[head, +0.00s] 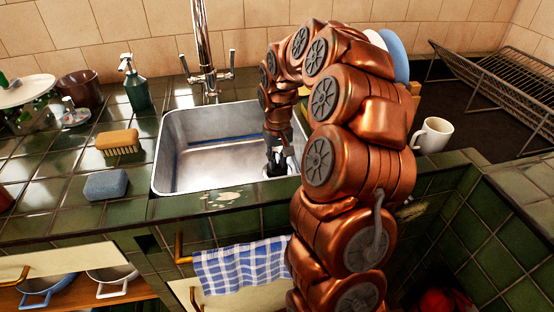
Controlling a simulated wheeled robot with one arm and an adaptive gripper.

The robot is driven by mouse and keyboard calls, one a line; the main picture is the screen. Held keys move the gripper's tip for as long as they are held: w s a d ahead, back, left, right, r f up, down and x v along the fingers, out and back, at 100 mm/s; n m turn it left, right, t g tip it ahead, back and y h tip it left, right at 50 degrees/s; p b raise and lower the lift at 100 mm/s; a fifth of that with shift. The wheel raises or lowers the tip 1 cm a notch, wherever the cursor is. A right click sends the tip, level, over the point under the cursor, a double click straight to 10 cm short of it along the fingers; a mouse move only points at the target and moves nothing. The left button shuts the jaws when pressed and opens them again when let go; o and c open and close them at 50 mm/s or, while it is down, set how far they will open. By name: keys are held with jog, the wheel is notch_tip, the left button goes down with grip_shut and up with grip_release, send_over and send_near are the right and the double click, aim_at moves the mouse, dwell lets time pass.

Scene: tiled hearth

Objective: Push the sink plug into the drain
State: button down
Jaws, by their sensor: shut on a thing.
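The metal sink (215,160) is set into the green tiled counter. My arm arches over its right side and reaches down into the basin. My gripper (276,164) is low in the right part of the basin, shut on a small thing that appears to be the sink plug. The plug is mostly hidden by the fingers. The drain cannot be made out, so I cannot tell whether the plug touches it or sits in it.
A tall tap (205,60) stands behind the sink. A brush (118,142), a blue-grey sponge (106,185) and a green soap bottle (135,85) are left of it. A white mug (433,135) and a dish rack (490,80) are right. A checked towel (240,268) hangs in front.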

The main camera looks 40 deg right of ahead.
aim_at(278, 150)
jog(key=shift+f, duration=0.55)
dwell(0.4)
jog(key=c, duration=0.9)
grip_release()
jog(key=shift+r+p, duration=0.65)
jog(key=shift+r, duration=1.6)
notch_tip(278, 150, up, 12)
dwell(0.4)
